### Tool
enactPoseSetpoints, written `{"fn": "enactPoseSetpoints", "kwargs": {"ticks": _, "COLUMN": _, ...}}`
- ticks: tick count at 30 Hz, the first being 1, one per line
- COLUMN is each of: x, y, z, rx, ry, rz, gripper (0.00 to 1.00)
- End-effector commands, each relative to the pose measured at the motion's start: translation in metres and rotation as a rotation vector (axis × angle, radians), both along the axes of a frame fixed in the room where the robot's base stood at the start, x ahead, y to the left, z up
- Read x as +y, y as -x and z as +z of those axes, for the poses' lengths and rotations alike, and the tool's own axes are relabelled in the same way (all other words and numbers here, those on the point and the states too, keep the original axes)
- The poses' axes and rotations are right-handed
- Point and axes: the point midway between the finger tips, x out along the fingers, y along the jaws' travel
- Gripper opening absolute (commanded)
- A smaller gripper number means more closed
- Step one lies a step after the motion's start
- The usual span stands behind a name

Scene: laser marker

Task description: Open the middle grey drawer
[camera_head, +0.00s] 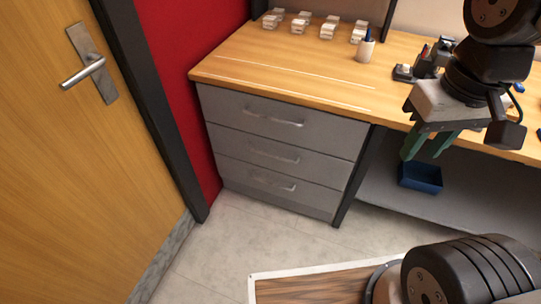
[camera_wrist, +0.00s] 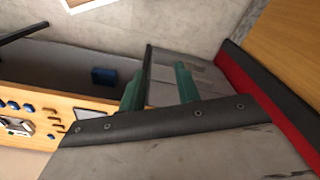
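The grey drawer unit stands under the left end of the wooden worktop in the head view. Its middle grey drawer (camera_head: 262,158) looks shut, flush between the top drawer (camera_head: 240,110) and bottom drawer (camera_head: 255,178). The middle drawer's silver bar handle (camera_head: 274,156) is unobstructed there. My gripper (camera_head: 424,154) hangs right of the unit, by the worktop's front edge, apart from the handle. Its green fingers are apart with nothing between them. The wrist view also shows my open gripper (camera_wrist: 159,70), with grey drawer fronts partly hidden behind the fingers.
A dark table leg (camera_head: 353,175) stands right of the drawers. A blue bin (camera_head: 420,177) sits on the lower shelf. A red wall (camera_head: 188,75) and wooden door (camera_head: 80,165) close off the left. The floor (camera_head: 215,250) before the drawers is clear.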

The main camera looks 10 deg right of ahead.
Motion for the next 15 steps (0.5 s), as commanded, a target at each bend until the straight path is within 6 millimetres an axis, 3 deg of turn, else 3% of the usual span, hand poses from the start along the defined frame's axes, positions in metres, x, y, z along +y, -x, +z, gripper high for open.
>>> {"fn": "enactPoseSetpoints", "kwargs": {"ticks": 8, "x": 0.010, "y": -0.035, "z": -0.050, "rx": 0.254, "ry": 0.011, "rz": 0.047, "gripper": 0.33}}
{"fn": "enactPoseSetpoints", "kwargs": {"ticks": 15, "x": 0.024, "y": -0.096, "z": -0.112, "rx": 0.306, "ry": 0.018, "rz": 0.136, "gripper": 0.33}}
